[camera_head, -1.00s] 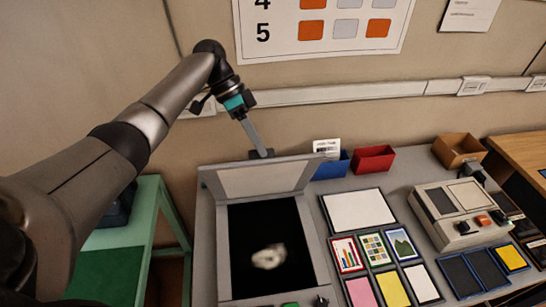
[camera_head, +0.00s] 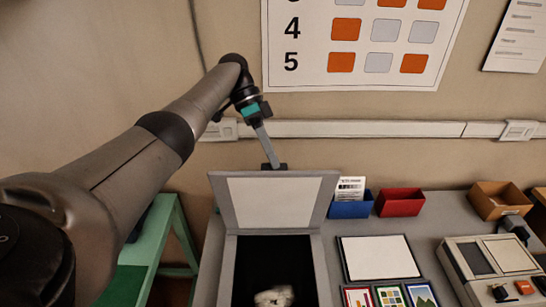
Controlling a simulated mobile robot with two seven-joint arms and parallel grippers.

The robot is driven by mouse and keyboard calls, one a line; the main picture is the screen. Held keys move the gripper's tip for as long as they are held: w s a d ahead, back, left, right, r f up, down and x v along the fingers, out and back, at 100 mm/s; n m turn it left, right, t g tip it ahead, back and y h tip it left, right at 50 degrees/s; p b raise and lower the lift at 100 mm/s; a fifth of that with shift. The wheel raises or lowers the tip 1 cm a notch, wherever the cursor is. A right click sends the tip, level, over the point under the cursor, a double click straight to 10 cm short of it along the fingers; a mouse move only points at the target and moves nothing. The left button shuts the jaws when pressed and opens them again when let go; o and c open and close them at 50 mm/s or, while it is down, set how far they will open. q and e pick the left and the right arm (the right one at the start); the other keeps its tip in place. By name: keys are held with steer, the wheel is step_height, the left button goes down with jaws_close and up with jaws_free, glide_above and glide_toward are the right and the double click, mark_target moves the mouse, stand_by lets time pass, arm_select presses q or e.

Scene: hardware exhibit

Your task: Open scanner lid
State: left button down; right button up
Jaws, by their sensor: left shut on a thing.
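The scanner lid (camera_head: 273,203) is a grey frame with a pale inner panel. It stands raised at the back of the scanner, its inner face toward me. The scanner bed (camera_head: 272,252) below is dark and uncovered, with a blurry pale shape (camera_head: 274,297) low on it. My left gripper (camera_head: 273,165) is at the middle of the lid's top edge, shut on the lid. Its fingertips are small and partly hidden behind the edge. My right gripper is not in view.
A blue bin (camera_head: 350,209) holding a white card, a red bin (camera_head: 400,203) and an open brown box (camera_head: 498,202) stand right of the lid. A control box (camera_head: 490,268) is at the right. The wall (camera_head: 330,160) is close behind; a green table (camera_head: 165,240) stands left.

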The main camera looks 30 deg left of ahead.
arm_select(q)
step_height(320, 180, down, 2)
steer(key=shift+s+f, duration=0.1)
steer(key=c, duration=1.2)
jaws_free()
steer(key=shift+o, duration=1.4)
steer(key=shift+w+a, duration=0.15)
steer(key=shift+w, duration=0.15)
steer(key=shift+s, duration=0.1)
step_height(320, 180, up, 21)
steer(key=p, duration=0.7)
steer(key=shift+p, duration=0.4)
